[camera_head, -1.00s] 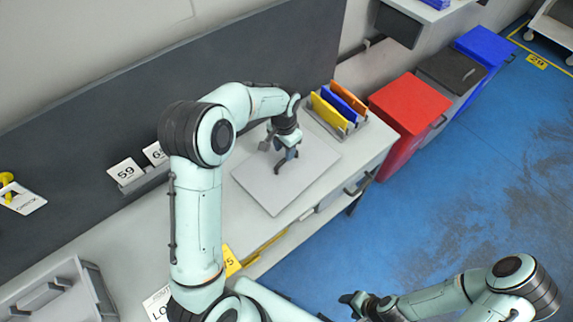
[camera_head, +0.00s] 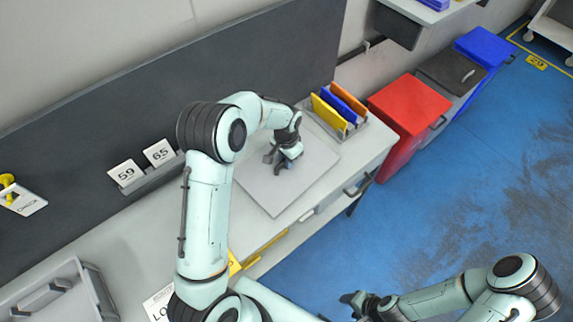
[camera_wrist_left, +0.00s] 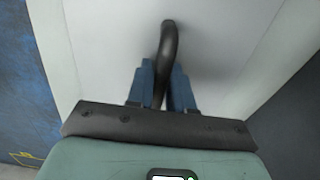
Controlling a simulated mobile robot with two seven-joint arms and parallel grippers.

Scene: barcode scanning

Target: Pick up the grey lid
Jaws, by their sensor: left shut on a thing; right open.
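The grey lid (camera_head: 262,192) is a flat square plate on the far end of the light worktop. Its dark curved handle (camera_wrist_left: 171,45) stands up in the left wrist view, with the pale lid surface (camera_wrist_left: 105,45) around it. My left gripper (camera_head: 280,163) is over the lid, with its blue fingers (camera_wrist_left: 163,85) shut on the handle. The lid appears to lie flat on the worktop; whether there is a gap beneath it I cannot tell. My right gripper (camera_head: 350,300) is open and empty at the bottom, away from the worktop.
A holder with yellow, blue and orange folders (camera_head: 342,108) stands just behind the lid. A red bin (camera_head: 405,115), a dark-lidded bin (camera_head: 452,70) and a blue bin (camera_head: 485,45) stand beyond the worktop. A grey tray (camera_head: 60,295) is at lower left. The blue floor at right is clear.

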